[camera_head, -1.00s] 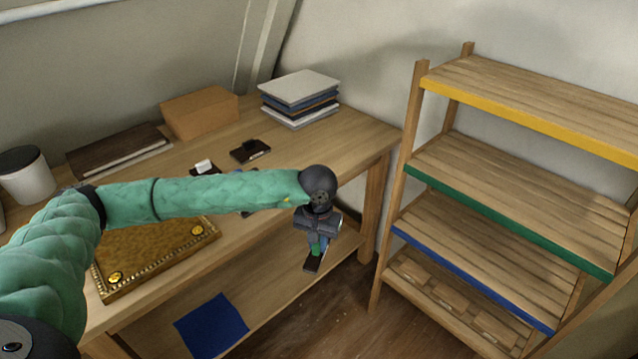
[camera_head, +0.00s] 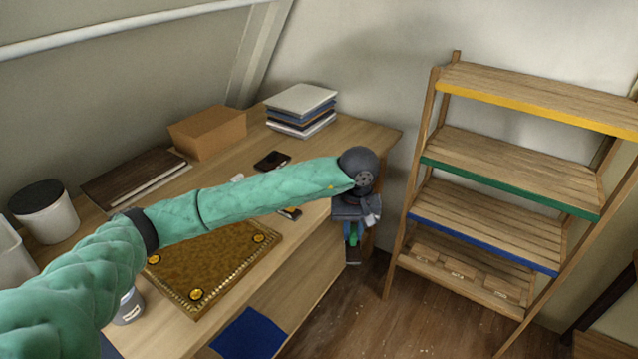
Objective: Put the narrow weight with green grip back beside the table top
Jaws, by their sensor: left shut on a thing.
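My left gripper (camera_head: 353,228) is shut on the narrow weight with green grip (camera_head: 352,256). The weight hangs below the jaws; its green grip and dark lower end show, and the rest is hidden by the gripper. It is out past the right front edge of the wooden table top (camera_head: 352,135), beside a table leg in the picture. I cannot tell how far it is from the table. A gilt brown panel with gold studs (camera_head: 215,262) lies on the table top under my left arm. My right gripper is not in view.
A shelf rack (camera_head: 510,165) with yellow, green and blue edges stands at right. A cardboard box (camera_head: 207,131), a stack of books (camera_head: 301,108) and a dark small item (camera_head: 272,160) are on the table. A blue mat (camera_head: 250,335) lies on the lower shelf. Floor between table and rack is clear.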

